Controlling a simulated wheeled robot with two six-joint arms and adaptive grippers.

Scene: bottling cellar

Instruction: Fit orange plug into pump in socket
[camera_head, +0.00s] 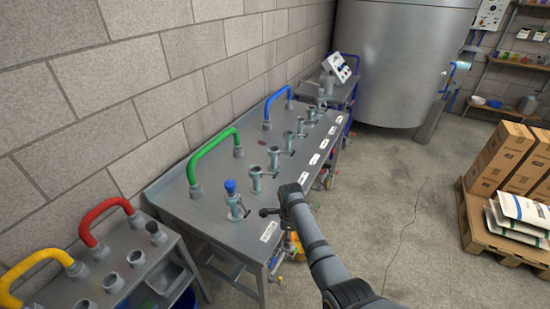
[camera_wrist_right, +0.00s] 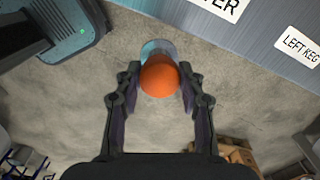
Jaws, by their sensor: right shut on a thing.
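My right gripper (camera_head: 280,206) is over the front edge of the steel bench (camera_head: 213,206), to the right of the nearest socket. In the right wrist view its fingers are shut on the orange plug (camera_wrist_right: 160,77), whose rounded orange end faces the camera. A grey cylindrical part shows beyond the orange end. In the head view the plug cannot be made out. Several upright metal sockets stand in a row on the bench, the nearest (camera_head: 236,205) with a blue plug (camera_head: 231,186) in its top. Their labels are too small to read, so I cannot tell which is pump in.
A green hose (camera_head: 214,150) and a blue hose (camera_head: 279,100) arch over the bench's back. A lower stand (camera_head: 120,240) at left carries red and yellow hoses. A steel tank (camera_head: 400,60) stands behind. A pallet (camera_head: 505,245) with boxes is at right. The floor between is clear.

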